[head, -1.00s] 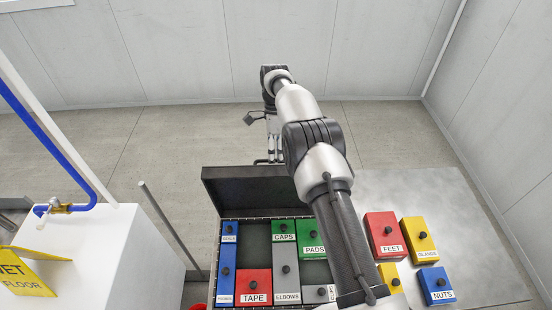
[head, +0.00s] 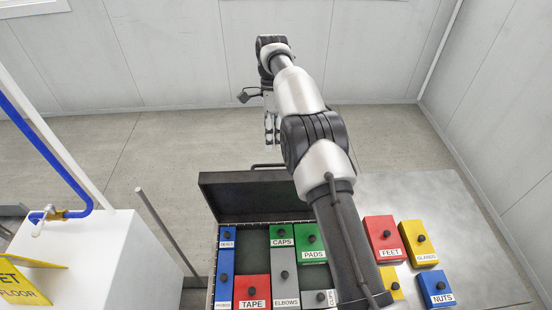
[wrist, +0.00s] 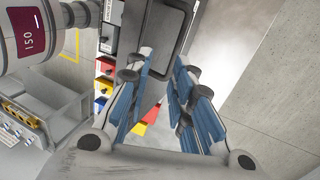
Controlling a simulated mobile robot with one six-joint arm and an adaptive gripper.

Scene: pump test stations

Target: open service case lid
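The service case (head: 211,270) stands on the metal table with its dark lid (head: 245,198) raised at the back edge, so the inside shows. A thin handle (head: 268,165) sticks up behind the lid's top edge. In the wrist view a dark panel, probably the lid (wrist: 172,38), shows beyond the fingers. My gripper (head: 271,132) hangs above and behind the lid, apart from the handle. In the wrist view my gripper (wrist: 160,95) has its blue-padded fingers spread with nothing between them. My arm hides the case's right side.
Labelled bins, such as the red TAPE bin (head: 252,289), fill much of the case. Red FEET (head: 384,240), yellow (head: 420,243) and blue NUTS (head: 436,287) boxes sit on the table (head: 440,195) at right. A white block (head: 100,250) and a pole (head: 168,232) stand left.

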